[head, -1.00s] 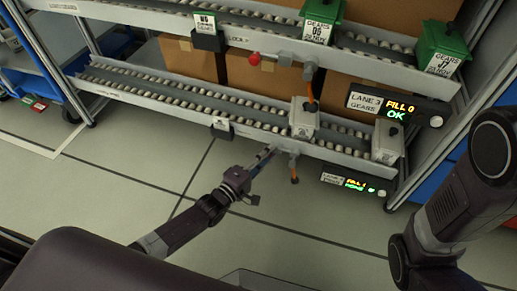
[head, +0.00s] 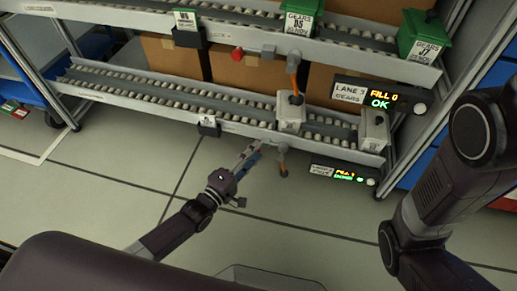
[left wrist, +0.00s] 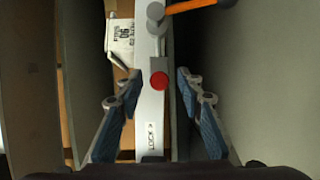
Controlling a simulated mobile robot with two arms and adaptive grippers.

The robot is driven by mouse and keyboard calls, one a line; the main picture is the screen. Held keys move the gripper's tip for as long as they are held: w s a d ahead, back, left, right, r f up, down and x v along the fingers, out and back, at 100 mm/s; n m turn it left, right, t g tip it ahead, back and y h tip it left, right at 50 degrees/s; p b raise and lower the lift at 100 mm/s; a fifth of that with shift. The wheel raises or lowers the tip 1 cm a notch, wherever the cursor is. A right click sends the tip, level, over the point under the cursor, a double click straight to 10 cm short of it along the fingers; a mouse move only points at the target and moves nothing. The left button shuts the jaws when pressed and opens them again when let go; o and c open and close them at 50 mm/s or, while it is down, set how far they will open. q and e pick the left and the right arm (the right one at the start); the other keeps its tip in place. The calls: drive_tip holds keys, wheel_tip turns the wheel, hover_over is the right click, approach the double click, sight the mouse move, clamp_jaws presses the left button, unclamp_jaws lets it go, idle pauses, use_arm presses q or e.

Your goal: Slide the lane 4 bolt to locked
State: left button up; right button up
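The lane 4 rail, the lower roller lane (head: 190,103), runs across the head view. In the left wrist view, its bolt shows as a red knob (left wrist: 159,80) on the pale rail (left wrist: 152,110), with lettering below it. A grey block and an orange lever (left wrist: 192,4) are above the knob; the orange lever also hangs below the lane in the head view (head: 282,158). My left gripper (head: 254,148) is at the lane's front edge, left of that lever. In the left wrist view (left wrist: 158,103) its fingers are spread either side of the rail, apart from the knob. My right gripper is out of view.
The upper lane (head: 240,28) carries green gear boxes (head: 300,20) and has its own red knob (head: 237,53). White boxes (head: 290,112) sit on the lower lane. A lit lane 3 display (head: 378,97) and a smaller lit display (head: 343,174) are at right. The floor in front is clear.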

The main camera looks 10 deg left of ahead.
use_arm(q)
drive_tip(key=v, duration=0.9)
drive_tip(key=shift+s, duration=0.25)
drive_tip(key=shift+r, duration=0.15)
